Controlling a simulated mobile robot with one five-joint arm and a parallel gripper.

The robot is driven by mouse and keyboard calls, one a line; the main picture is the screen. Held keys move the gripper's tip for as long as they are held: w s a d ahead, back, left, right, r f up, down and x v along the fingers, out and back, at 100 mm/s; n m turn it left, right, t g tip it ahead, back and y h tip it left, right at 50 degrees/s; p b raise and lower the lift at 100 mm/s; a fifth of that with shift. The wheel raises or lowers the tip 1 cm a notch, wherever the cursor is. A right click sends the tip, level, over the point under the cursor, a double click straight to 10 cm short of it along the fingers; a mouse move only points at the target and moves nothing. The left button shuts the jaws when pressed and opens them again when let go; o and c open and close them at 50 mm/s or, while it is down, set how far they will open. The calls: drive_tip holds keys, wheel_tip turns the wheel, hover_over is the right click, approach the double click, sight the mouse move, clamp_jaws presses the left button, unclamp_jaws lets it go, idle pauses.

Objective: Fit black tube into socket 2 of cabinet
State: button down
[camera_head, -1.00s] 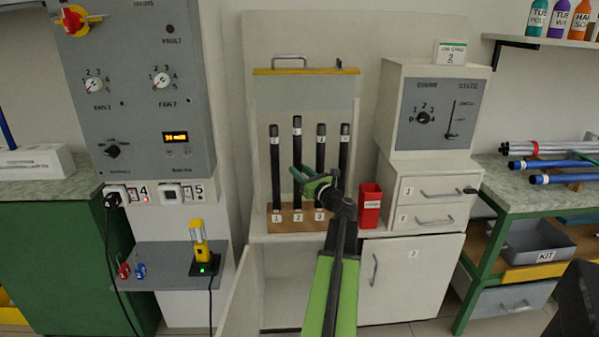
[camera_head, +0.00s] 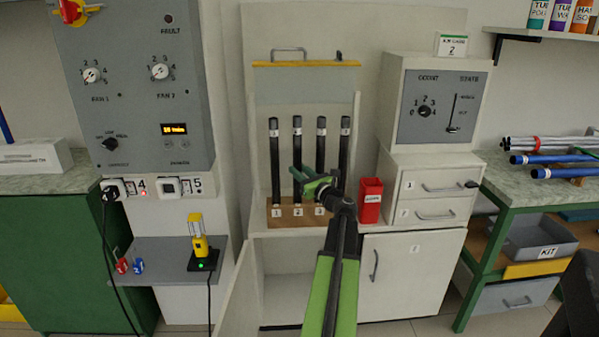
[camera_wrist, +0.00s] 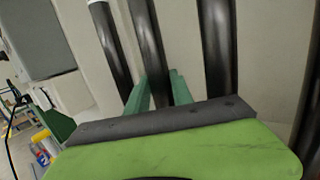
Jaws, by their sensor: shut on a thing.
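A black tube (camera_head: 297,143) with a pale band near its top stands upright over socket 2 in the cabinet (camera_head: 258,98). Its top is about level with the neighbouring tubes, and its lower end meets the wooden socket block (camera_head: 285,218) behind label 2. My gripper (camera_head: 298,173) is shut around its lower half. In the wrist view the tube (camera_wrist: 147,45) runs between the two green fingers (camera_wrist: 160,88). Black tubes also stand at socket 1 (camera_head: 274,160), socket 3 (camera_head: 321,150) and on the far right (camera_head: 345,150). My arm hides the fourth label.
A red bin (camera_head: 371,200) stands right of the tubes, beside white drawers (camera_head: 430,190). The lower cabinet door (camera_head: 240,285) stands open. A yellow-black device (camera_head: 200,240) sits on the grey shelf at left. A bench with blue tubes (camera_head: 550,165) is at right.

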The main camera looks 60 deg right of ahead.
drive_tip(key=shift+f, duration=0.25)
drive_tip(key=c, duration=1)
unclamp_jaws()
drive_tip(key=shift+r, duration=0.1)
drive_tip(key=shift+c, duration=0.2)
drive_tip(key=b+v, duration=0.2)
drive_tip(key=v, duration=1.5)
drive_tip(key=shift+s, duration=0.2)
